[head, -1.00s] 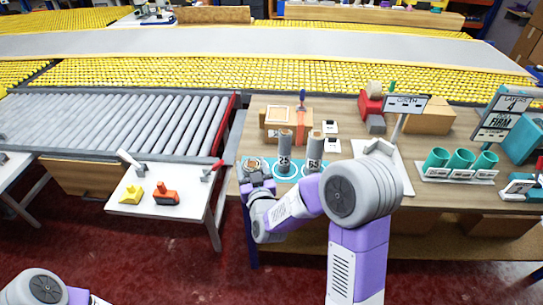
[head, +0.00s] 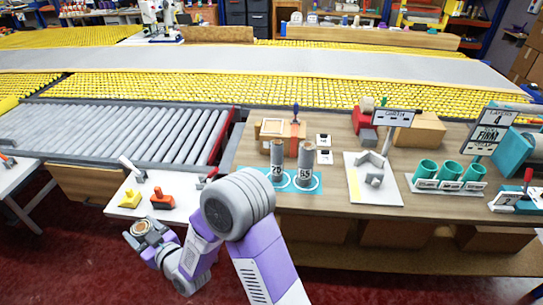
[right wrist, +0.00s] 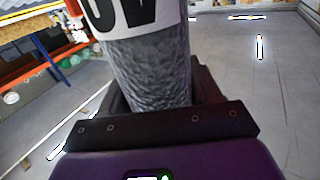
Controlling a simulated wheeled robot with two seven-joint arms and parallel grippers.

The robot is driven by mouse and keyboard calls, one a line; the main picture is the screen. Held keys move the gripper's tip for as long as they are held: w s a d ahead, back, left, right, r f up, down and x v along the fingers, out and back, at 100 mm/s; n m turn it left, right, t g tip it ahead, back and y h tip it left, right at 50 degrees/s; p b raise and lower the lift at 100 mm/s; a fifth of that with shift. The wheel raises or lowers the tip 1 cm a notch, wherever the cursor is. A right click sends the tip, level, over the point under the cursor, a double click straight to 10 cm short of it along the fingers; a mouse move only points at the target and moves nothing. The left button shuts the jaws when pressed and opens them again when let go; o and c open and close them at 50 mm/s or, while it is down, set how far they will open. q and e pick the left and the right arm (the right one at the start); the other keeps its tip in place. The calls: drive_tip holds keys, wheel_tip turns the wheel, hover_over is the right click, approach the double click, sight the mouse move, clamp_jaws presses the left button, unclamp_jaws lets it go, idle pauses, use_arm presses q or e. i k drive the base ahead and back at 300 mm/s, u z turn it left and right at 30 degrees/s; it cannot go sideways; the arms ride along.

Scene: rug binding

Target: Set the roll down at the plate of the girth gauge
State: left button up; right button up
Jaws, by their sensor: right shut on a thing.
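The held roll shows in the right wrist view (right wrist: 152,72) as a grey textured cylinder with a white label and black digits, partly cut off. In the head view I see its round brown end (head: 142,227). My right gripper (head: 149,233) is shut around it, low at the left, in front of the small white table. The girth gauge stands on the workbench to the right: a white plate (head: 388,192) with a grey angled block (head: 372,168) and a GIRTH sign (head: 393,117). The roll is well apart from the plate. My left gripper is out of view.
Two labelled grey rolls (head: 277,160) (head: 305,165) stand on blue rings left of the gauge. Teal cups (head: 450,172) stand right of it. A roller conveyor (head: 150,130) lies behind.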

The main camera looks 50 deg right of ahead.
sight(369, 170)
drive_tip(key=u, duration=1.4)
drive_tip(key=k, duration=1.7)
drive_tip(key=z, duration=2.35)
